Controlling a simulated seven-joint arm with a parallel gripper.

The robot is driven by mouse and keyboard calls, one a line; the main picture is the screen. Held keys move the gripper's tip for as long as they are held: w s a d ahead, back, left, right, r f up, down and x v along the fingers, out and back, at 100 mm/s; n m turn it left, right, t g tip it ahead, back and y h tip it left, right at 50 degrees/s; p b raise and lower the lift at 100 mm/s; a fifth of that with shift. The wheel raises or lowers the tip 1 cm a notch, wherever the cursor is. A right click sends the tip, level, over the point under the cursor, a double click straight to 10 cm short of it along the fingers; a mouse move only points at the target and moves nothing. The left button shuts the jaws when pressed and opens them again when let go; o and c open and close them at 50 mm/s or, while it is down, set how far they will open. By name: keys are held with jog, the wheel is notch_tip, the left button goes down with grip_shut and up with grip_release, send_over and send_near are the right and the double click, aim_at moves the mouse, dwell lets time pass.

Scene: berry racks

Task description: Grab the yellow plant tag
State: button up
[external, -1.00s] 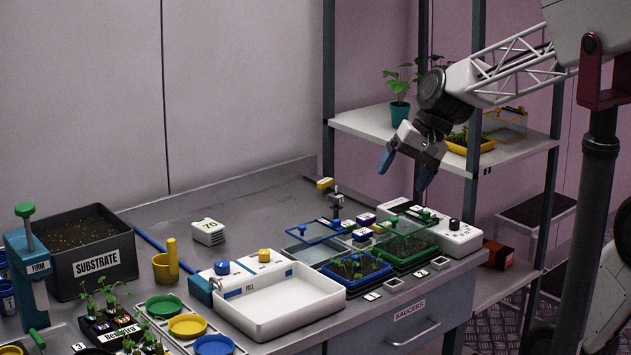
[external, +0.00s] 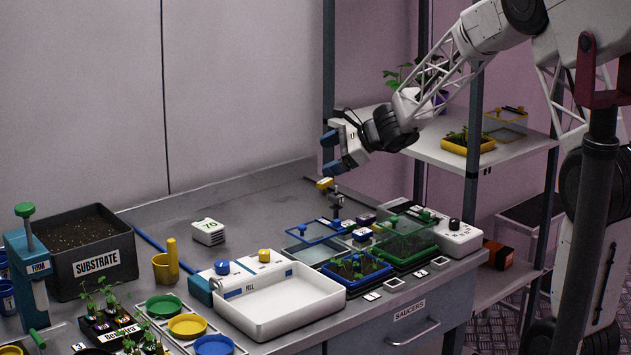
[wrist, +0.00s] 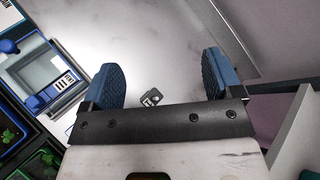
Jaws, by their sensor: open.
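A small yellow piece with a pale end (external: 325,183) lies near the back edge of the bench; it is too small to tell for sure that it is the yellow plant tag. My gripper (external: 330,154) is open and empty above it and the small metal post (external: 337,203). A small dark grey object (wrist: 151,97) shows between the fingers, close to the palm. I see no yellow piece in the wrist view.
A blue-framed lid (external: 316,231), planted trays (external: 357,283) and a white control box (external: 460,240) stand in front. A white basin (external: 285,320) is to the left. The shelf rack's post (external: 329,90) stands close beside my gripper. The bench's back middle is mostly clear.

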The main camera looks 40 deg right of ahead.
aim_at(327, 181)
jog(key=w+d+f+m+t+h, duration=0.1)
jog(key=w+d+f+m, duration=0.2)
jog(key=w+d+f, duration=0.1)
jog(key=w+d+f+m+t+h, duration=0.1)
jog(key=w+d+f+m, duration=0.3)
jog(key=d+f, duration=0.1)
jog(key=w+d+f+m+t+h, duration=0.1)
jog(key=w+d+f+m+h, duration=0.1)
jog(key=w+d+f+m, duration=0.1)
jog(key=shift+w+d+f+m, duration=0.4)
jog(key=shift+w+d+f, duration=0.4)
jog(key=shift+d, duration=0.15)
jog(key=shift+s, duration=0.1)
jog(key=shift+x, duration=2.5)
jog(key=c, duration=1)
jog(key=shift+r, duration=0.15)
jog(key=shift+r, duration=4.9)
